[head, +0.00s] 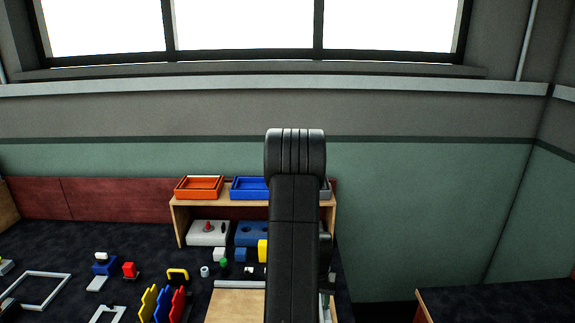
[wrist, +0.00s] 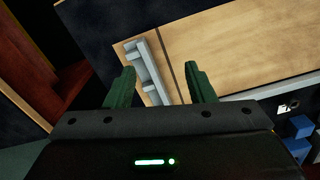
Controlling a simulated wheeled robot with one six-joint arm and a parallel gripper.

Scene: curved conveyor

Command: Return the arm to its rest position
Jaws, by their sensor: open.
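My gripper (wrist: 161,88) shows in the wrist view with its two green fingers apart and nothing between them. A grey bracket-like piece (wrist: 150,68) lies beyond the fingertips on a light wooden board (wrist: 235,45). I cannot tell how far above the board the fingers are. In the head view my black arm stands upright in the middle and hides part of the shelf behind it. The gripper itself cannot be made out in the head view.
A wooden shelf (head: 180,210) holds an orange tray (head: 199,188) and a blue tray (head: 248,188). Coloured plates (head: 165,303), a red block (head: 129,269) and a white frame (head: 40,290) lie on the dark table to the left. A separate table edge (head: 425,305) is at right.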

